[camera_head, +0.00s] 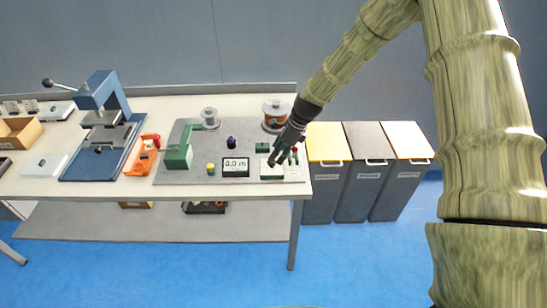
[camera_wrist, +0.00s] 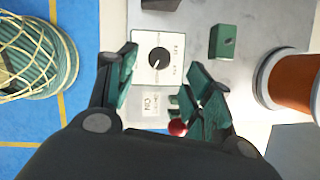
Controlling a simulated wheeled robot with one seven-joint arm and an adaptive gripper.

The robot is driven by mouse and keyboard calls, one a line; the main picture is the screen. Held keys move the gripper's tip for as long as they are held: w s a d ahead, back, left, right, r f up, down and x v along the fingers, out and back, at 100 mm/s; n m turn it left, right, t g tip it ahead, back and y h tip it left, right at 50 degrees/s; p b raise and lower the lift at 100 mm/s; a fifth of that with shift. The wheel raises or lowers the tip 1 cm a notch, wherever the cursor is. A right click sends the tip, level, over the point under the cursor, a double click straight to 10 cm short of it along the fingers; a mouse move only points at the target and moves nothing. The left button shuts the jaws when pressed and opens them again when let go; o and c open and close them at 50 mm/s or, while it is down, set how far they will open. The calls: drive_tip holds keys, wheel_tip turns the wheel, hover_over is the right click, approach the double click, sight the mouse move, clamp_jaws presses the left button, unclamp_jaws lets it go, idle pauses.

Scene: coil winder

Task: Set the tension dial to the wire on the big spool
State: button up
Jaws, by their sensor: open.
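The tension dial (camera_wrist: 159,58) is a black round knob with a white pointer on a pale square plate with small markings, too small to read. In the head view my gripper (camera_head: 277,160) hangs over the front right of the grey board and partly hides the dial's box (camera_head: 271,172). The big spool (camera_head: 276,112), wound with copper-brown wire, stands behind it; it also shows in the wrist view (camera_wrist: 297,80).
A small spool (camera_head: 210,115), a green winder block (camera_head: 179,155), a display reading 0.0 m (camera_head: 236,166) and a purple-black knob (camera_head: 231,142) share the board. A green block (camera_wrist: 224,41) and a red ball (camera_wrist: 178,127) are close to my fingers. Bins (camera_head: 325,180) stand right of the table.

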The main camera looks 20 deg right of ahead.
sight(274, 162)
drive_tip(key=shift+p+x, duration=0.65)
drive_tip(key=shift+x, duration=1.7)
drive_tip(key=c, duration=1)
